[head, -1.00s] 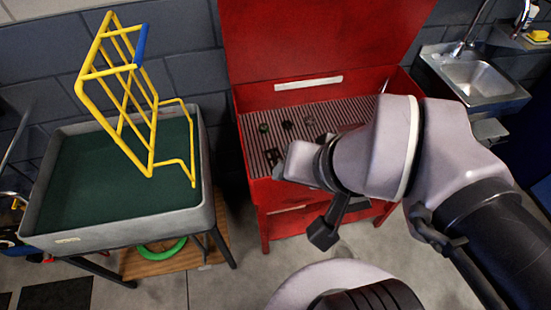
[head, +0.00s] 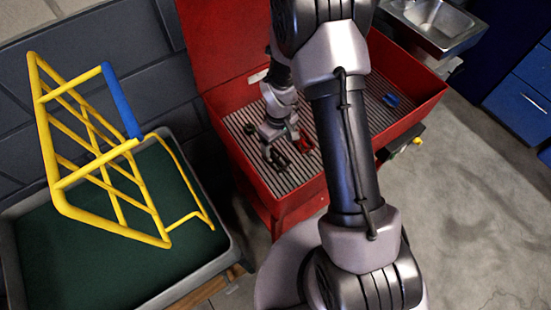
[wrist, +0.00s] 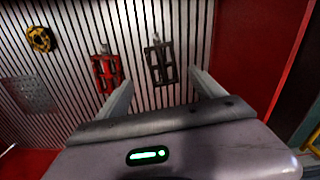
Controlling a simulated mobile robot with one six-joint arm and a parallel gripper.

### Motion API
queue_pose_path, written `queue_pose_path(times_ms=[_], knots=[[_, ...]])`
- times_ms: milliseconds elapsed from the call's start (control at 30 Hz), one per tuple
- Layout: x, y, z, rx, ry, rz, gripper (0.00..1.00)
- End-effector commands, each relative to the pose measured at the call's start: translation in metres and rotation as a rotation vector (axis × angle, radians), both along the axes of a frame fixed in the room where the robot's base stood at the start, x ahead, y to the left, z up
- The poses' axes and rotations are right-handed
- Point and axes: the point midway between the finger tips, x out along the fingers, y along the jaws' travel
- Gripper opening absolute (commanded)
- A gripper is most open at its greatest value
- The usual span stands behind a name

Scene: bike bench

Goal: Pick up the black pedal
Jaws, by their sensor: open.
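The black pedal (wrist: 160,62) lies on the ribbed floor of the red tool chest, its frame shape clear in the wrist view. In the head view the black pedal (head: 280,159) shows only in part beside my fingers. My gripper (wrist: 160,77) is open and empty above the chest floor. In the wrist view its two fingers stand apart, with the black pedal between and beyond their tips. The gripper also shows in the head view (head: 277,144), pointing down into the chest. A red pedal (wrist: 107,73) lies just left of the black one.
The red chest's wall (head: 248,165) rises around the ribbed floor. A yellow round part (wrist: 40,39) and a grey patterned plate (wrist: 30,94) lie left in the wrist view. A blue item (head: 391,99) lies farther right. A yellow rack (head: 105,160) stands in a green-bottomed basin at left.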

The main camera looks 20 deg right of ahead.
Motion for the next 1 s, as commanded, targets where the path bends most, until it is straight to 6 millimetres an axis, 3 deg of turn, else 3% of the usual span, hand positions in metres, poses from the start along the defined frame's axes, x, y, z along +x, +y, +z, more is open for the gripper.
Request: queue_pose_path(times_ms=[33,267,500,700,1000], knots=[[-0.001,0.000,-0.014,0.000,0.002,0.000,0.78],[0.000,0.001,-0.036,0.000,0.000,-0.001,0.78],[-0.001,0.004,-0.079,0.000,0.000,-0.002,0.78],[0.000,0.004,-0.077,0.000,0.000,-0.002,0.76],[0.000,0.004,-0.077,0.000,0.000,-0.002,0.17]])
